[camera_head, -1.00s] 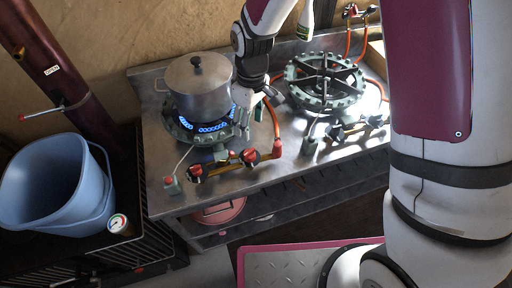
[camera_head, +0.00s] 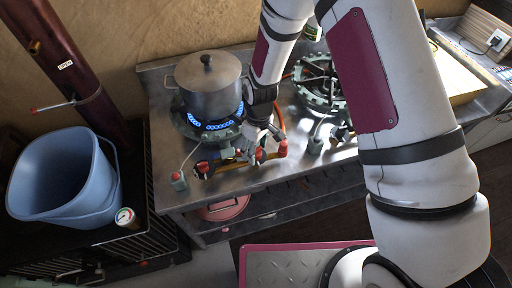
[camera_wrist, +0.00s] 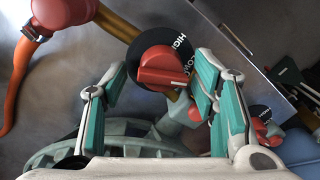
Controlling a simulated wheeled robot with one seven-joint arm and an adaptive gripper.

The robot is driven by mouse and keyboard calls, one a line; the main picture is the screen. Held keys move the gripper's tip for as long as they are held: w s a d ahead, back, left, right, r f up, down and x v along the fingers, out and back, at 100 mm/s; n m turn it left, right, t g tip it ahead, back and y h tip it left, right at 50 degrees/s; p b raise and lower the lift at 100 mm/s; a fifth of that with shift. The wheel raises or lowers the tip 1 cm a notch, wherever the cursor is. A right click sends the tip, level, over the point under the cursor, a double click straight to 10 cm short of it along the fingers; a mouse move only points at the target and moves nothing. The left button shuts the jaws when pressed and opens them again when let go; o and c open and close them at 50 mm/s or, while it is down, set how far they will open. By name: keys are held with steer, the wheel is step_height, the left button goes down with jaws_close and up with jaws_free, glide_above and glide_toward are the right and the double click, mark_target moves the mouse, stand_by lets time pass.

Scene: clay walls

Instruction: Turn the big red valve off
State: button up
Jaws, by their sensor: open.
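A big red valve knob (camera_wrist: 162,68) with a black dial marked HIGH and LOW shows in the wrist view. It sits on the brass pipe at the front of the lit burner. In the head view the knob (camera_head: 260,155) is partly hidden by my gripper (camera_head: 254,140). In the wrist view my gripper (camera_wrist: 161,72) is open, its fingers apart on either side of the knob. I cannot tell whether they touch it. A second knob (camera_head: 203,168) is farther left on the same pipe. Blue flames (camera_head: 208,124) burn under the pot (camera_head: 208,84).
The second burner (camera_head: 318,88) stands to the right, partly behind my arm. An orange hose (camera_wrist: 16,85) runs from a red connector (camera_wrist: 45,18) near the knob. A blue bucket (camera_head: 65,178) and a small gauge (camera_head: 126,217) are at the left. The steel counter's front edge is low.

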mark_target(259, 148)
steer(key=c, duration=1.1)
steer(key=shift+w+d+m, duration=0.1)
steer(key=shift+d+m, duration=0.1)
steer(key=shift+m, duration=2.4)
steer(key=o, duration=1.1)
steer(key=shift+w+d+r, duration=0.1)
steer(key=shift+d+r, duration=0.05)
steer(key=shift+r, duration=1.85)
steer(key=shift+w+d+r, duration=0.1)
steer(key=shift+r, duration=1.9)
